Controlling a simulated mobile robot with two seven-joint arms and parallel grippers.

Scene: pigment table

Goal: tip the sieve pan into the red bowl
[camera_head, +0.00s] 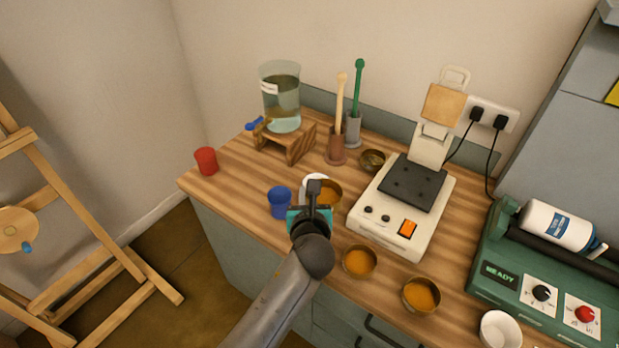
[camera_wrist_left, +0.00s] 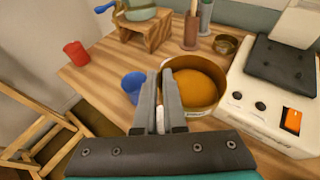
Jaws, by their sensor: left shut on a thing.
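My left gripper (camera_head: 317,192) is shut on the near left rim of a round brass pan (camera_head: 336,203), which I take to be the sieve pan. Orange powder fills it, and it looks about level. In the left wrist view the pan (camera_wrist_left: 216,94) shows just right of the gripper's fingers (camera_wrist_left: 168,78). I cannot tell whether it touches the table. The only red vessel is a small cup-like bowl (camera_head: 206,161) at the table's left end, well apart from the gripper. It also shows in the left wrist view (camera_wrist_left: 76,54). My right gripper is out of view.
A blue cup (camera_head: 280,204) stands just left of the gripper. A wooden stand (camera_head: 290,143) and glass jar (camera_head: 281,95) are behind. Two more powder-filled pans (camera_head: 360,261) (camera_head: 421,296) stand near the front edge. A white hotplate (camera_head: 390,225) is at right.

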